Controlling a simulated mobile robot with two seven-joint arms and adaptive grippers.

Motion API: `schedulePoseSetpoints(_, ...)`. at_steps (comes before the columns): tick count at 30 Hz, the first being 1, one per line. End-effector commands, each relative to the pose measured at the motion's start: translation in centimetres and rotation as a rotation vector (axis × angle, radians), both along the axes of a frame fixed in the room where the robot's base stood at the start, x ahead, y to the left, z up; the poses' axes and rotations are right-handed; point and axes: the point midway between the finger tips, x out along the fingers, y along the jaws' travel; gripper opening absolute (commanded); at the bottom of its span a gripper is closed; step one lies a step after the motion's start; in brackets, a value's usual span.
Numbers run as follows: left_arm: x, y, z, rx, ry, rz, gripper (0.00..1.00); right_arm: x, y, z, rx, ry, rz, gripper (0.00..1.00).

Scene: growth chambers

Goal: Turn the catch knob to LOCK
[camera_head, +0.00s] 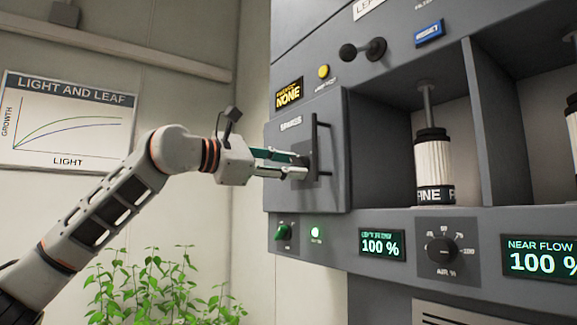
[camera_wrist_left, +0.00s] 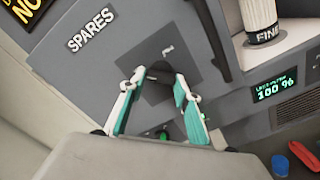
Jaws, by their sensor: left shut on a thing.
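The catch knob (camera_wrist_left: 160,73) is a dark knob on a darker square plate (camera_wrist_left: 193,62) on the grey SPARES door (camera_head: 334,190). My left gripper (camera_wrist_left: 158,82) is shut on the knob, one teal-padded finger on each side, as the left wrist view shows. In the head view my left gripper (camera_head: 302,165) reaches the plate from the left and hides most of the knob. A pale mark shows on the plate above the knob, too small to read; which way the knob points I cannot tell. The door looks closed. My right gripper is not in view.
A dark vertical handle (camera_head: 316,146) stands just right of the plate. Below the door are a green switch (camera_head: 283,231) and a lit green lamp (camera_head: 316,232). An open bay with a white FINE cartridge (camera_head: 433,165) is to the right. Plants (camera_head: 160,288) stand below my arm.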

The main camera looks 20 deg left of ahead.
Motion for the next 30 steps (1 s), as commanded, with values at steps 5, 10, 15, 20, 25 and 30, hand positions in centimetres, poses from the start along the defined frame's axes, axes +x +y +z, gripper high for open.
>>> schedulePoseSetpoints(5,0.0,0.0,-0.1,-0.002,0.003,-0.001,0.45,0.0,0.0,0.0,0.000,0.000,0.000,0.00)
schedulePoseSetpoints(10,0.0,0.0,0.0,-0.001,0.002,-0.001,0.49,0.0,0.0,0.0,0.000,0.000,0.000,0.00)
schedulePoseSetpoints(15,0.0,0.0,0.0,0.000,0.001,-0.001,0.49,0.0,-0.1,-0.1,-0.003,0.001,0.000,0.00)
schedulePoseSetpoints(20,-0.8,0.7,0.0,-0.001,0.000,0.001,0.49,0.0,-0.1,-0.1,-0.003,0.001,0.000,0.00)
schedulePoseSetpoints(25,-3.1,2.6,0.1,-0.002,0.000,0.001,0.49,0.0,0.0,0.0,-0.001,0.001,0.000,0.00)
schedulePoseSetpoints(30,-5.9,4.8,0.0,-0.002,0.000,0.001,0.49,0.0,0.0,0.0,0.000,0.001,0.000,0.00)
